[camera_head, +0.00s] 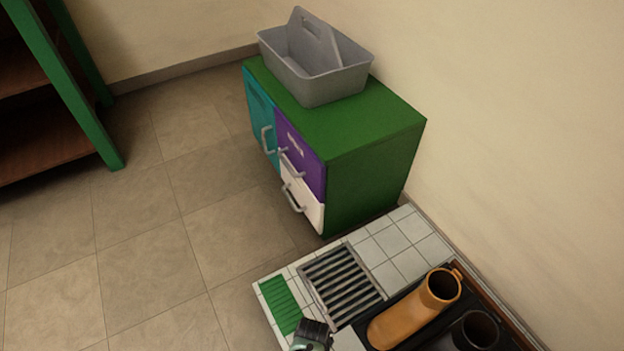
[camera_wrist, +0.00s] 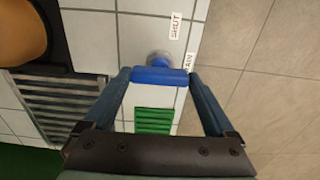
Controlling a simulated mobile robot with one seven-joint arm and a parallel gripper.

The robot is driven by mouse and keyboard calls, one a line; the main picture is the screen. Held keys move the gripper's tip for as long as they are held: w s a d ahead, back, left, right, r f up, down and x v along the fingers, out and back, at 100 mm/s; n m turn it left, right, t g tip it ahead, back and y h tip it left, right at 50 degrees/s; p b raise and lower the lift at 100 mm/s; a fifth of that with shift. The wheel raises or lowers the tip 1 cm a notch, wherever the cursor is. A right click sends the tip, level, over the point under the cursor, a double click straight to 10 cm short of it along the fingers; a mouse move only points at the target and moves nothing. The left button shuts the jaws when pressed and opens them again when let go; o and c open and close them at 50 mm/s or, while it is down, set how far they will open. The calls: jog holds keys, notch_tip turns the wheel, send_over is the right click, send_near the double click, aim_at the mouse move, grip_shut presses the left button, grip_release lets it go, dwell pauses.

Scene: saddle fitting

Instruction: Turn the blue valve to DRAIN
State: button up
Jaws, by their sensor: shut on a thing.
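A SHUT label (camera_wrist: 176,25) stands above the hub. A second label (camera_wrist: 189,62), partly hidden by the right fingertip, reads "AIN" at its end. In the head view part of my gripper (camera_head: 312,335) shows at the bottom edge. The valve cannot be made out there.
A green slatted panel (camera_head: 280,303) and a metal grate (camera_head: 340,283) lie in the tiled platform. Orange (camera_head: 415,310) and dark (camera_head: 472,332) boots stand on a black tray at right. A green cabinet (camera_head: 370,175) carries a grey caddy (camera_head: 335,85).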

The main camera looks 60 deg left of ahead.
jog(key=o, duration=1.1)
jog(key=shift+c, duration=0.2)
jog(key=shift+r, duration=0.1)
notch_tip(320, 180, up, 13)
jog(key=p, duration=0.9)
jog(key=shift+p, duration=0.3)
